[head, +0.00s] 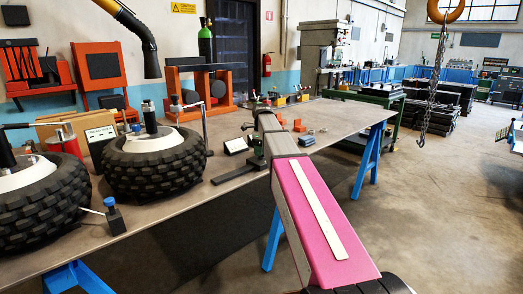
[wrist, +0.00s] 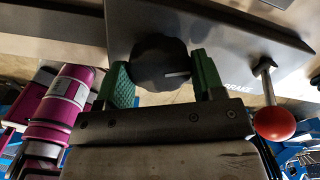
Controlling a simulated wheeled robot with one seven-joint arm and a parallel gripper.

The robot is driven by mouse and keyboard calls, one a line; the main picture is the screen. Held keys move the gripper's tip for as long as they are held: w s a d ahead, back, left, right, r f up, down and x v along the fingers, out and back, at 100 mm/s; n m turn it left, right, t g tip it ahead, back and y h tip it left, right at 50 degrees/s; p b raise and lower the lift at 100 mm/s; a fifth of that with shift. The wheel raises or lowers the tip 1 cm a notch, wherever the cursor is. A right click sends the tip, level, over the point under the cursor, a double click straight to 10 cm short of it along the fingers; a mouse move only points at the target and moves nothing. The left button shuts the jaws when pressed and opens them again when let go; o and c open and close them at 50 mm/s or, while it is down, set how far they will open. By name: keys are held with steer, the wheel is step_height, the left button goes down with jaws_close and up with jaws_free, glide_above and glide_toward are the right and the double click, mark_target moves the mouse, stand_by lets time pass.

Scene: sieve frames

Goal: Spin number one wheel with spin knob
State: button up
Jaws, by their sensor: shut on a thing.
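In the wrist view, my gripper (wrist: 163,82) has its two green-padded fingers on either side of a round black knob (wrist: 158,62) and is shut on it. The knob has a short pale mark on its face and sits at a dark panel (wrist: 215,35). In the head view two knobby black tyred wheels with white hubs lie flat on the workbench: one at the left edge (head: 45,205), one farther right (head: 155,165). I cannot read a number on either wheel. My pink arm reaches toward the bench, and the fingers and knob cannot be made out there.
In the wrist view a lever with a red ball (wrist: 273,123) stands right of my gripper, close to a "BRAKE" label. The workbench (head: 315,122) has small parts near its far end. A chain hook (head: 432,90) hangs at the right. Open floor lies right of the bench.

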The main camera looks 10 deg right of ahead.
steer(key=shift+m, duration=0.6)
steer(key=o, duration=0.9)
step_height(320, 180, up, 11)
steer(key=shift+f, duration=0.1)
stand_by(0.3)
